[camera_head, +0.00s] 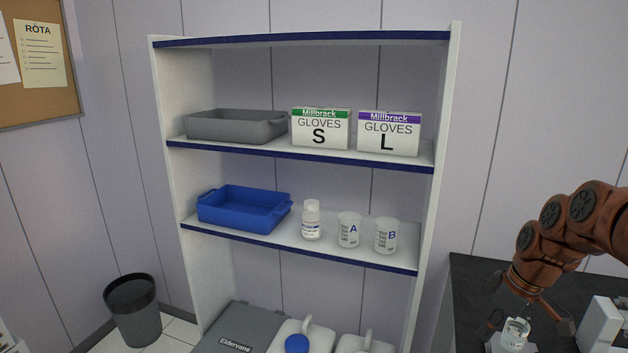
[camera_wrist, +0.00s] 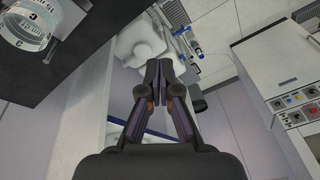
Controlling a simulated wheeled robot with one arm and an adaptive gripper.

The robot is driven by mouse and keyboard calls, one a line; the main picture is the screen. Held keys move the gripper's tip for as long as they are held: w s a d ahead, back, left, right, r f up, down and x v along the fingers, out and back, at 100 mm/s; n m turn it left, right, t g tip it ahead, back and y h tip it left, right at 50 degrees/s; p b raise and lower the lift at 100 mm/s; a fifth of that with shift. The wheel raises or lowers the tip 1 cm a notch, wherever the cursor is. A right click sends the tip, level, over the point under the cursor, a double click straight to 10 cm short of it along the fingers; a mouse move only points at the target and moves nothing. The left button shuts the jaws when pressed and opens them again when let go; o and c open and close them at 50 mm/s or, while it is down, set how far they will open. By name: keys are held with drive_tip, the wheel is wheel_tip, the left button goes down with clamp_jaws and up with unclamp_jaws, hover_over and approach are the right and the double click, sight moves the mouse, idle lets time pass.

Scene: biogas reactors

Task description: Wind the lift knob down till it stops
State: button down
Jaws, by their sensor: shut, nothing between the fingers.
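I cannot make out a lift knob in either view. My gripper (camera_wrist: 162,72) is shut and empty in the middle of the wrist view, with its two dark fingers together. In the head view my arm comes in from the right, above the dark worktop (camera_head: 472,276). A small clear cup (camera_head: 515,333) on a white base shows below my wrist there. In the wrist view a clear marked cup (camera_wrist: 28,24) with a letter C stands at the upper left, apart from my fingers.
A shelf unit (camera_head: 300,155) holds glove boxes, a grey tray (camera_head: 225,127), a blue tray (camera_head: 240,212), a bottle (camera_head: 311,220) and two beakers. A white block (camera_head: 600,325) stands at the right. A panel with coloured controls (camera_wrist: 300,106) shows at the wrist view's right.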

drive_tip(key=d+f+t+p, duration=0.1)
drive_tip(key=d+f, duration=0.3)
drive_tip(key=d, duration=0.7)
drive_tip(key=d+f, duration=0.3)
drive_tip(key=d, duration=0.7)
drive_tip(key=shift+n+h, duration=0.3)
drive_tip(key=shift+h, duration=0.1)
drive_tip(key=x, duration=0.5)
drive_tip(key=shift+s+d+f+b, duration=0.1)
drive_tip(key=shift+d+f+b, duration=0.2)
drive_tip(key=shift+d+b, duration=0.1)
drive_tip(key=shift+f+b, duration=0.7)
drive_tip(key=shift+f, duration=0.05)
drive_tip(key=shift+b, duration=0.3)
drive_tip(key=shift+w+d+b, duration=0.5)
drive_tip(key=shift+d+b, duration=0.05)
drive_tip(key=shift+b, duration=1.15)
drive_tip(key=shift+w+d+b, duration=0.25)
drive_tip(key=shift+w+b, duration=0.15)
drive_tip(key=shift+b, duration=0.35)
drive_tip(key=shift+d, duration=0.15)
